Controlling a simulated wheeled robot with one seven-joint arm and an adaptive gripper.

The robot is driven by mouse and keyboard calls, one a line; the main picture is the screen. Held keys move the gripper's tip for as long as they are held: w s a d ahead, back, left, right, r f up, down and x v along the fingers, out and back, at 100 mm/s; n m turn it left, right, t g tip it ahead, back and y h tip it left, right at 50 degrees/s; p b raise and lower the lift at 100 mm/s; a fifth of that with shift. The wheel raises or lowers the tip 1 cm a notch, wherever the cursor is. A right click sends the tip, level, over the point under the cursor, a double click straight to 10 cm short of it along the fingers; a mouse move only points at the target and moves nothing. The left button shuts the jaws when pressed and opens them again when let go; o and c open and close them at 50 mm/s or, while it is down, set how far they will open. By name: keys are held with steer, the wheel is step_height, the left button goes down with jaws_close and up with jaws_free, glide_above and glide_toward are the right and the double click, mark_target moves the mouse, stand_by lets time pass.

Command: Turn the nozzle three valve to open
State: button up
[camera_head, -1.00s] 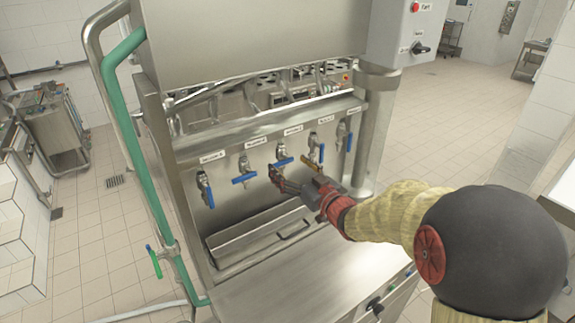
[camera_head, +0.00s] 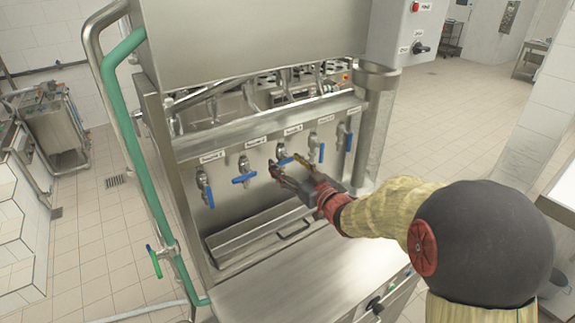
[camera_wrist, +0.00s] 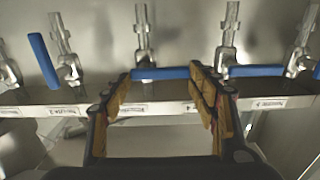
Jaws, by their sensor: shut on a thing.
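The nozzle three valve (camera_head: 282,150) is the middle of the row of valves on the steel panel. Its blue handle lies roughly level across the valve, and in the wrist view the blue handle (camera_wrist: 160,73) lies level between my fingers. My gripper (camera_head: 286,165) is at this valve, with one finger at each end of the handle. In the wrist view my gripper (camera_wrist: 163,88) has its yellow finger pads against or very close to the handle ends. The fingers partly hide the handle in the head view.
The neighbouring left valve has a level blue handle (camera_head: 244,178). The right neighbour's handle (camera_head: 321,152) hangs down. A drip tray (camera_head: 250,246) with a dark handle lies below the valves. A green pipe (camera_head: 130,150) runs down the left side.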

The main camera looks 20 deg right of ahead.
steer(key=c, duration=0.3)
steer(key=shift+f+b, duration=0.15)
steer(key=shift+b, duration=0.3)
steer(key=f+n+b, duration=0.1)
steer(key=n+b, duration=0.5)
steer(key=b, duration=0.1)
steer(key=d+f+n+b, duration=0.1)
steer(key=n+b, duration=0.5)
steer(key=b, duration=0.2)
steer(key=f+n+b, duration=0.1)
steer(key=n+b, duration=0.4)
steer(key=b, duration=0.2)
steer(key=shift+w+d+n, duration=0.25)
steer(key=shift+n, duration=0.15)
steer(key=shift+b, duration=0.35)
steer(key=o, duration=1.2)
steer(key=shift+r, duration=0.1)
steer(key=shift+c, duration=0.2)
